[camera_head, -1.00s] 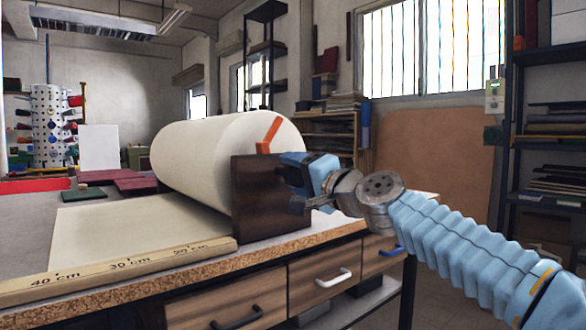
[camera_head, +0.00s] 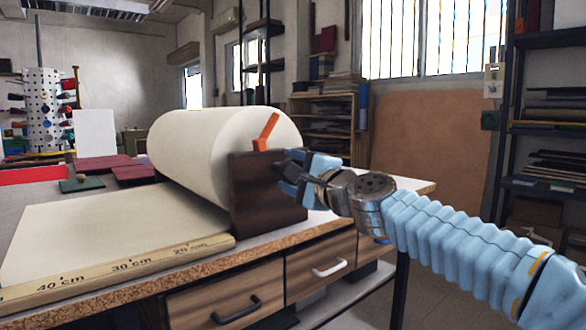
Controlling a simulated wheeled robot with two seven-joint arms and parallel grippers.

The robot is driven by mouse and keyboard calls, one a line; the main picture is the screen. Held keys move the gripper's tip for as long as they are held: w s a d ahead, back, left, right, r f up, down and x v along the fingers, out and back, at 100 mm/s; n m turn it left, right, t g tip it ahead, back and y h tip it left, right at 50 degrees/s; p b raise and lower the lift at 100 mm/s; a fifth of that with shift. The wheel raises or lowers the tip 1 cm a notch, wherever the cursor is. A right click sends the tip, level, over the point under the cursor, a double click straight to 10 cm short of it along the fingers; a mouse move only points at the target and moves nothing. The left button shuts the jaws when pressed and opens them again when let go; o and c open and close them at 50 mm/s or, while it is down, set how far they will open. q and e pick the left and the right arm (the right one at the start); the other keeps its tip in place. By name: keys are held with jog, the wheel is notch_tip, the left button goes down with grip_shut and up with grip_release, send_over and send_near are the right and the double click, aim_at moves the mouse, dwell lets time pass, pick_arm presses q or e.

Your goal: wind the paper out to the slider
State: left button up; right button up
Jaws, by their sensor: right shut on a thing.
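A thick cream paper roll (camera_head: 200,150) lies at the table's back, behind a dark wooden end bracket (camera_head: 262,200). Its paper sheet (camera_head: 110,225) lies flat on the table, running left from the roll, with its free edge beyond the 40 cm mark. A pale ruler (camera_head: 150,259) along the front edge shows 20, 30 and 40 cm. An orange piece (camera_head: 266,133) sticks up at the roll's near end. My right gripper (camera_head: 288,170) is shut on the roll's crank beside the bracket; its fingers mostly hide the crank. I see no slider and no left gripper.
Wooden drawers with handles (camera_head: 236,310) sit under the table edge. A dark green block (camera_head: 82,184) and dark red boards (camera_head: 115,168) lie behind the sheet. Shelves (camera_head: 545,185) stand at the right.

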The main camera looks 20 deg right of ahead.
jog(key=shift+f, duration=0.15)
jog(key=o, duration=1.5)
jog(key=shift+c, duration=0.2)
jog(key=shift+s, duration=0.1)
jog(key=r+b+v, duration=0.1)
jog(key=v, duration=1.2)
jog(key=shift+s+f, duration=0.3)
jog(key=shift+f, duration=0.15)
jog(key=shift+d, duration=0.1)
